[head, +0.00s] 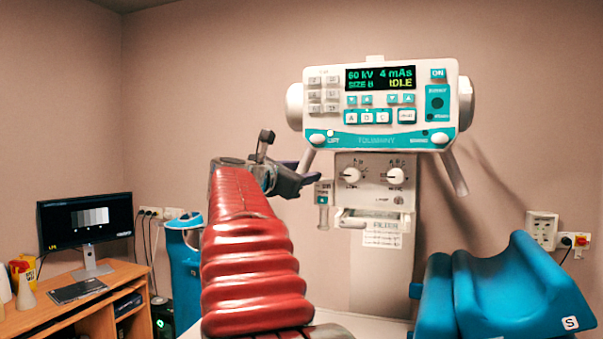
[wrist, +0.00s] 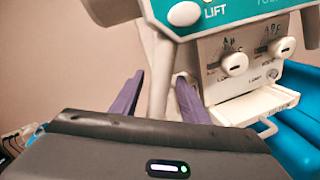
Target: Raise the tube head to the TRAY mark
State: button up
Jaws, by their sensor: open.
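The white and teal tube head (head: 375,104) is at upper centre in the head view, with a lit display reading 60 kV, 4 mAs, SIZE B and IDLE. Its LIFT button (head: 317,137) is at its lower left corner and also shows in the wrist view (wrist: 184,13). A pale left handle (head: 307,160) slants down below that corner. My gripper (head: 303,184) is open beside this handle. In the wrist view my purple fingers (wrist: 160,92) appear on either side of the handle; I cannot tell whether they touch it. I cannot make out a TRAY mark.
Two knobs (head: 373,176) and a drawer-like handle (head: 373,219) sit below the head. A small labelled plate (head: 322,192) hangs left of them. A blue padded support (head: 510,290) stands at right. A desk (head: 80,300) with a monitor (head: 85,225) is at left.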

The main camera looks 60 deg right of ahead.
grip_shut()
dwell(0.3)
jog(key=shift+w+r, duration=0.1)
